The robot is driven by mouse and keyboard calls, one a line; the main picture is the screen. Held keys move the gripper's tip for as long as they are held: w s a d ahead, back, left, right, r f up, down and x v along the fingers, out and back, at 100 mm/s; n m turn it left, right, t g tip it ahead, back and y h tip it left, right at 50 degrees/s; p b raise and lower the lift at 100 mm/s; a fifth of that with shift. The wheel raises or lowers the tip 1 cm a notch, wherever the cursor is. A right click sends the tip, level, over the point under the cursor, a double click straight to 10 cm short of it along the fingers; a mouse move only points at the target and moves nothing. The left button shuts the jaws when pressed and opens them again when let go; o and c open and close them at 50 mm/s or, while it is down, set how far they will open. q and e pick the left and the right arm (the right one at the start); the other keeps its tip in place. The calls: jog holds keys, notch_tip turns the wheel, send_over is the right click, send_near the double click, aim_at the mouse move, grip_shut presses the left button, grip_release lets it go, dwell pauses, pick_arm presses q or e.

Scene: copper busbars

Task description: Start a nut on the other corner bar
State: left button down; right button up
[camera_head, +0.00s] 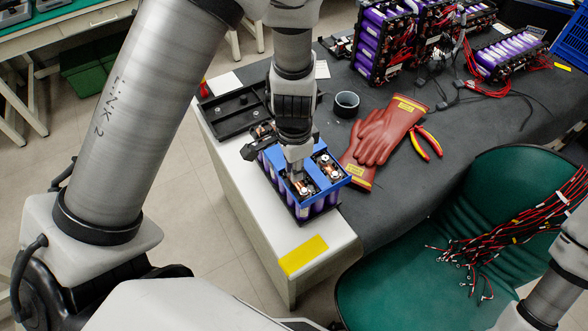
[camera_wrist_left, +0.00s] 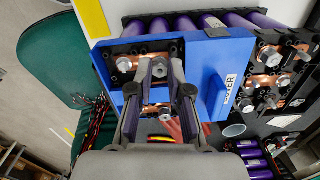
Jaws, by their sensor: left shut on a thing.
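The battery module (camera_head: 318,208) has purple cells and a blue cover (camera_head: 335,182), and it stands at the front corner of the white bench end. Through the cover's openings I see copper corner bars with silver fasteners. One bar (camera_wrist_left: 126,65) shows at left in the left wrist view, and another (camera_wrist_left: 158,110) shows below, between my fingers. My left gripper (camera_head: 297,168) points down over the module; its fingertips (camera_wrist_left: 160,68) are shut on a small metal nut, largely hidden between them. I cannot tell whether the nut touches a stud. My right gripper is out of view.
A black tray (camera_head: 232,112) lies behind the module. Red gloves (camera_head: 384,135), red-yellow pliers (camera_head: 430,142) and a dark ring-shaped cup (camera_head: 346,103) lie to the right. More battery packs (camera_head: 388,40) stand farther back. A green chair (camera_head: 400,270) with wires stands in front.

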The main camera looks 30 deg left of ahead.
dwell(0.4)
pick_arm(q)
jog(key=shift+f+m+b, duration=0.15)
jog(key=shift+m+b, duration=0.35)
jog(key=shift+b, duration=0.05)
jog(key=shift+m+b, duration=1.4)
jog(key=shift+m, duration=0.5)
jog(key=shift+b, duration=0.3)
